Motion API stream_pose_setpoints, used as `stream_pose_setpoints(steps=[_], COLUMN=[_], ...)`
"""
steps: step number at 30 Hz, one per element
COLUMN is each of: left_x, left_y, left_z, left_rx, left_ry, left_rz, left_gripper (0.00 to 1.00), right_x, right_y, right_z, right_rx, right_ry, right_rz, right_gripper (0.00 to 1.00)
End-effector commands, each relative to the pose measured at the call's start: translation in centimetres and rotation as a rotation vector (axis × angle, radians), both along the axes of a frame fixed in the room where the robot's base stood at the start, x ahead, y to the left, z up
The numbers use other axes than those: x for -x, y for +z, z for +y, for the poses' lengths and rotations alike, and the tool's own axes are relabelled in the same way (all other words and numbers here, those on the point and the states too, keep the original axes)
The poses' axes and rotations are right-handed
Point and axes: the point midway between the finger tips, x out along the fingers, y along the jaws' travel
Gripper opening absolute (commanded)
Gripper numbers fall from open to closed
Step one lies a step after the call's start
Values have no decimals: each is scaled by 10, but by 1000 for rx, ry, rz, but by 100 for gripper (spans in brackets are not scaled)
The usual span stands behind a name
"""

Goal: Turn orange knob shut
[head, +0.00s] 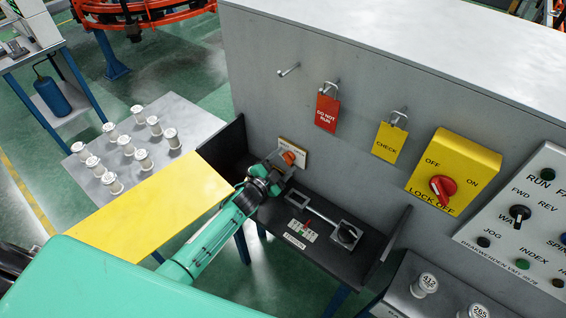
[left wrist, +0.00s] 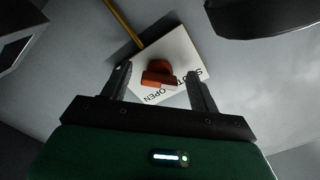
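The orange knob (head: 289,157) sits on a small pale plate (head: 293,147) on the grey cabinet wall. In the left wrist view the orange knob (left wrist: 158,75) is on the white plate (left wrist: 183,52), which bears "OPEN" near its lower edge and a partly hidden word, likely "SHUT", at its right. My left gripper (head: 279,164) is right at the knob. In the left wrist view my left gripper (left wrist: 158,71) is open, with one finger on each side of the knob and gaps visible between. Contact cannot be told. My right gripper is not in view.
A black shelf (head: 282,229) with a metal fixture lies below the knob. A red tag (head: 327,110) and a yellow tag (head: 389,142) hang to the right, before a yellow lock-off box (head: 465,160). Several white spindles stand on a grey table (head: 183,112) at left.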

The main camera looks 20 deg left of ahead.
Motion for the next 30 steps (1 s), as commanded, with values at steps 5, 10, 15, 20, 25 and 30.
stream_pose_setpoints(steps=[5,10,15,20,25,30], left_x=[0,10,35,65,94,116], left_y=[1,-1,-4,-4,-4,-2], left_z=[0,4,13,23,34,42], left_rx=[0,-2,-1,-2,-1,0], left_ry=[0,-1,-1,-1,0,0], left_rz=[-2,-1,0,0,1,0], left_gripper=[62,62,62,62,62,62], right_x=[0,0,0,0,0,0], right_y=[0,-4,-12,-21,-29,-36], right_z=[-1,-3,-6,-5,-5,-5], right_rx=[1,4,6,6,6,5], right_ry=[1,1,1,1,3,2], right_rz=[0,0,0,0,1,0], right_gripper=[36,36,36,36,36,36])
